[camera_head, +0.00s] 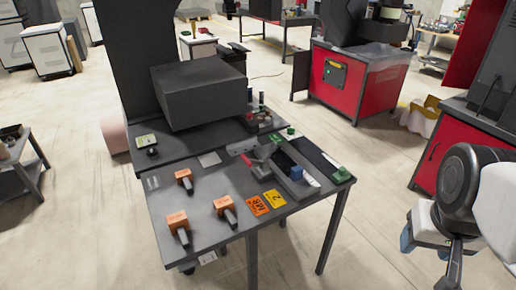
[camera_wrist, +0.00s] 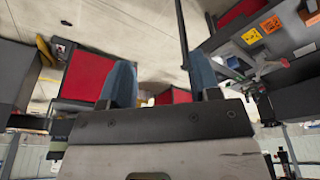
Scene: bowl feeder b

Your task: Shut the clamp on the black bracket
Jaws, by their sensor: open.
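A toggle clamp with a red handle (camera_head: 251,161) sits near the right part of the workbench top in the head view. Next to it on the right is a dark block, seemingly the black bracket (camera_head: 286,164), in a grey fixture. At this size I cannot tell whether the clamp is open or shut. The clamp area also shows at the right of the wrist view, partly hidden. My gripper (camera_wrist: 162,80) is open and empty, its two blue fingers apart. In the head view it is at the lower right, off the bench and well away from the clamp.
The workbench (camera_head: 215,190) carries several orange-topped tools (camera_head: 177,221) at its left, orange and yellow cards (camera_head: 258,205) at the front, and a large dark box (camera_head: 198,92) behind. A red cabinet (camera_head: 448,155) stands at the right. Open floor lies between bench and gripper.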

